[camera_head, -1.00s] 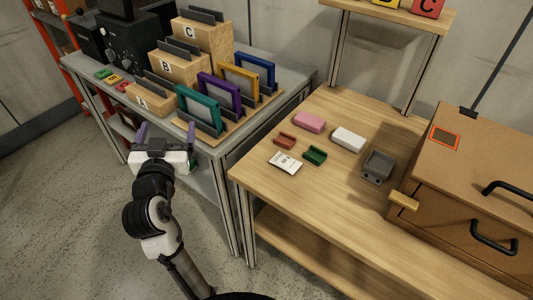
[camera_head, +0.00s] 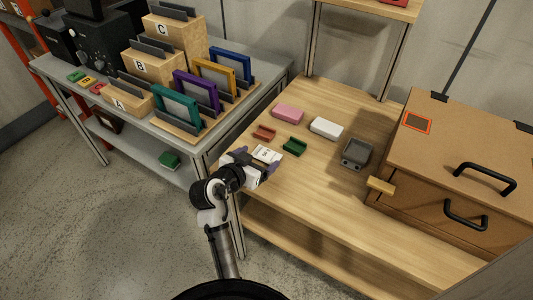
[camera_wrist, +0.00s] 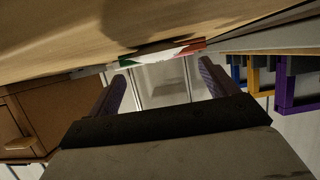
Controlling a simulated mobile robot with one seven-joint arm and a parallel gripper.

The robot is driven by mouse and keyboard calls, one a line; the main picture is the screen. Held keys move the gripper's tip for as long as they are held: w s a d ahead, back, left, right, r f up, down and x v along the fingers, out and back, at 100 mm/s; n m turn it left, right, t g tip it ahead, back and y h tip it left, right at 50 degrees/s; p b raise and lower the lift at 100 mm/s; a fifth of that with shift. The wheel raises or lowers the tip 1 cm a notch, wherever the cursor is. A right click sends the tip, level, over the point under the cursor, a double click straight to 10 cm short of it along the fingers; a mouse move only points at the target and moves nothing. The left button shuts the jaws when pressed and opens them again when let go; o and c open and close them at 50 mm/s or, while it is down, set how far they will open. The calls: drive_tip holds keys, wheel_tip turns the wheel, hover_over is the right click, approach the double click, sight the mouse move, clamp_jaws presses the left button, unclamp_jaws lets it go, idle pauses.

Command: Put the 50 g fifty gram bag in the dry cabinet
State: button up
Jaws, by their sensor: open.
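The small white bag (camera_head: 267,154) with dark print lies near the left front corner of the wooden table. My gripper (camera_head: 256,161) is open at that corner, its purple fingers spread beside the bag. In the head view I cannot tell whether the fingers touch it. In the wrist view my open gripper (camera_wrist: 163,72) points along the tabletop, with a red, white and green strip just beyond the fingertips; the bag is not clear there. The brown cabinet (camera_head: 453,155) with black handles, probably the dry cabinet, stands on the table's right side and looks closed.
A wooden piece (camera_head: 381,186) juts from the cabinet's front left. A grey bench with coloured frames stands left.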

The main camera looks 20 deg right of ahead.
sight(266, 153)
drive_tip(key=p+x, duration=0.1)
drive_tip(key=x, duration=0.4)
drive_tip(key=shift+f+p, duration=0.3)
drive_tip(key=shift+p, duration=0.1)
drive_tip(key=c, duration=1.1)
drive_tip(key=shift+c, duration=0.2)
drive_tip(key=shift+r, duration=0.15)
